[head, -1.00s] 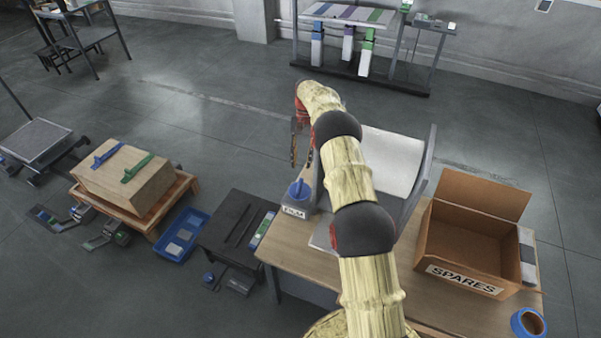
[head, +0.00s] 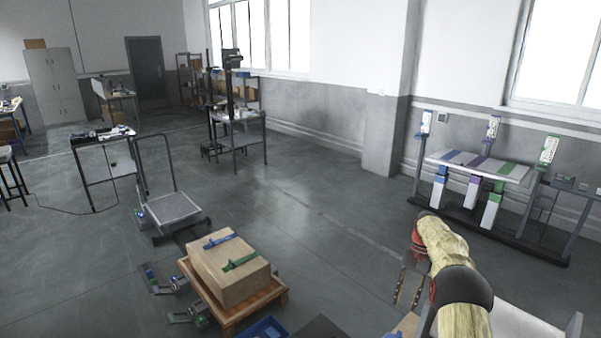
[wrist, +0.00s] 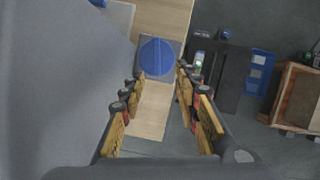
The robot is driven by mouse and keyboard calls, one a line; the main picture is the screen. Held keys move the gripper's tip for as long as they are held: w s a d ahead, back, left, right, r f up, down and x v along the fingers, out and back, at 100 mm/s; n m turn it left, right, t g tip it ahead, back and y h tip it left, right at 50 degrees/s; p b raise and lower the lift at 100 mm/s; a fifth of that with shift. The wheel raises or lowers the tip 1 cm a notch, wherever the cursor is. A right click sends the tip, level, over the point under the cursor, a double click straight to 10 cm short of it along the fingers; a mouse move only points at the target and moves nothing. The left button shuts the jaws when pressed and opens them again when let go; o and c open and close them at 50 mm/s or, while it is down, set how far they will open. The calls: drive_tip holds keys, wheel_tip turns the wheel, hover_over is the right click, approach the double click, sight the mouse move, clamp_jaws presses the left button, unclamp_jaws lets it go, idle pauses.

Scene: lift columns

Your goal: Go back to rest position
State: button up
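My gripper (head: 409,287) hangs at the lower right of the head view, at the end of my yellow arm, with its fingers pointing down. In the wrist view my gripper (wrist: 158,110) has its two fingers spread wide apart. Nothing is between them; it is open and empty. Below and beyond the fingers, a blue round thing (wrist: 157,57) on a grey base stands on the wooden table (wrist: 152,112). The fingers are apart from it.
A rack of lift columns (head: 478,190) is at the right wall. A blue tray (wrist: 261,72) lies near a black platform. The middle floor is open.

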drive_tip(key=s+a+r+n+t+h, duration=0.1)
drive_tip(key=s+a+r, duration=0.35)
drive_tip(key=r, duration=0.45)
drive_tip(key=s+a+r+n+t, duration=0.15)
drive_tip(key=s+a+r, duration=0.3)
drive_tip(key=r, duration=0.45)
drive_tip(key=s+a+r+n+t+h, duration=0.15)
drive_tip(key=s+a+r, duration=0.3)
drive_tip(key=r, duration=0.45)
drive_tip(key=s+a+r+n+t, duration=0.1)
drive_tip(key=s+a+r, duration=0.15)
drive_tip(key=s, duration=0.45)
drive_tip(key=s+a+r+t, duration=0.1)
drive_tip(key=s+a, duration=0.2)
drive_tip(key=s, duration=0.4)
drive_tip(key=s+a+f+n+t, duration=0.1)
drive_tip(key=s+f, duration=0.1)
drive_tip(key=s, duration=0.5)
drive_tip(key=s+a+f+n+t, duration=0.1)
drive_tip(key=s+f, duration=0.1)
drive_tip(key=s, duration=0.5)
drive_tip(key=shift+s+a+f+t, duration=0.25)
drive_tip(key=shift+s+a+t, duration=0.15)
